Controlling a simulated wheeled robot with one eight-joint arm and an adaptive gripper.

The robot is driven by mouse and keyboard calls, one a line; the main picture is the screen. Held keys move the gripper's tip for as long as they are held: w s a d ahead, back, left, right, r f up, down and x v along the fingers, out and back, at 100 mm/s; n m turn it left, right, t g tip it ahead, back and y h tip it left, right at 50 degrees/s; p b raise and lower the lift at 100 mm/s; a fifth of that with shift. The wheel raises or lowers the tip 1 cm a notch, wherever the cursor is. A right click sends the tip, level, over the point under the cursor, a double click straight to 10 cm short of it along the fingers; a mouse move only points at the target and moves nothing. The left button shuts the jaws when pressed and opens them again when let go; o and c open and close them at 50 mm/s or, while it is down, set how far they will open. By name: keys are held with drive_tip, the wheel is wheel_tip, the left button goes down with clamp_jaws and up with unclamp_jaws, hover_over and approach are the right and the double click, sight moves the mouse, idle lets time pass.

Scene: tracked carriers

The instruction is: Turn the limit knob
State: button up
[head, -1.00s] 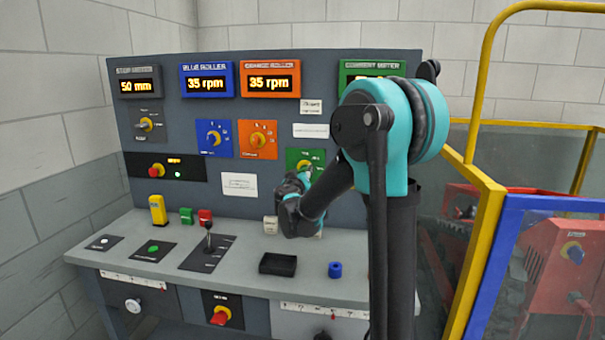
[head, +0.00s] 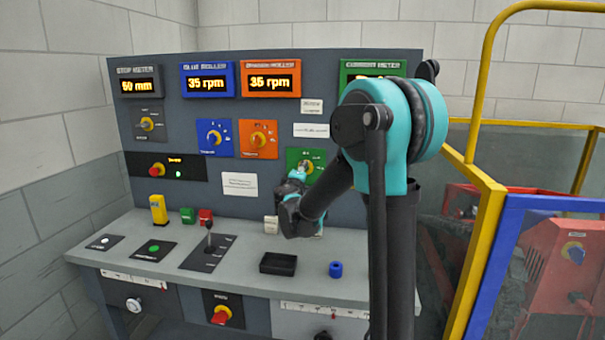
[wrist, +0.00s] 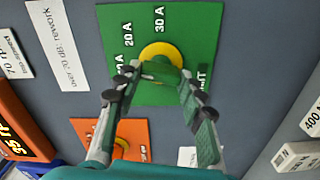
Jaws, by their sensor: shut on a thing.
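In the head view the knob (head: 308,167) sits on the green panel at the right of the console, partly hidden by my gripper (head: 298,174). In the wrist view my gripper (wrist: 158,78) has its two fingers on either side of the knob's grip and is shut on it. The contact itself is partly hidden by the fingertips.
An orange panel with a knob (head: 259,139) and a blue panel with a knob (head: 213,137) are left of the green one. A black tray (head: 278,264) and a blue ring (head: 335,270) are on the shelf below. A yellow rail (head: 484,200) stands at right.

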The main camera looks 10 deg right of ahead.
drive_tip(key=shift+n, duration=1.1)
drive_tip(key=shift+f, duration=0.1)
drive_tip(key=o, duration=1.2)
drive_tip(key=shift+c, duration=0.2)
drive_tip(key=shift+s+a, duration=0.1)
drive_tip(key=v, duration=1.1)
drive_tip(key=shift+s, duration=0.35)
drive_tip(key=shift+a, duration=0.1)
